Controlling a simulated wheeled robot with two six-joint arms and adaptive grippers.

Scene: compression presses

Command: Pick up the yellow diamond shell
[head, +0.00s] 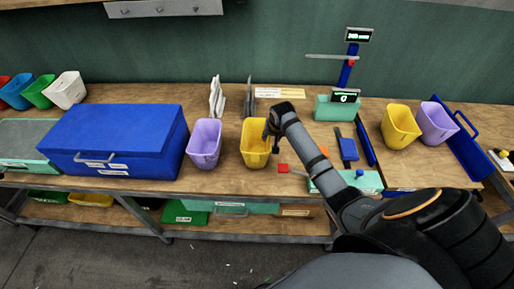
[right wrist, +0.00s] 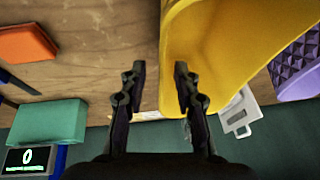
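A yellow shell (head: 255,157), an open bin-like cup, stands on the workbench left of the centre. In the right wrist view the yellow shell (right wrist: 225,45) looks large and close. A second yellow shell (head: 400,127) stands farther right; I cannot tell a diamond pattern on either. My right gripper (head: 268,134) is at the upper right rim of the nearer one. In the right wrist view my right gripper (right wrist: 157,72) is open, one finger over bare wood and the other over the yellow shell. Contact cannot be told. My left gripper is not in view.
A lilac shell (head: 204,143) stands close left of the nearer yellow one, beside a large blue box (head: 115,140). A small red block (head: 283,169) lies to the right. A teal press (head: 340,107) stands behind right. Another lilac shell (head: 436,122) is at right.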

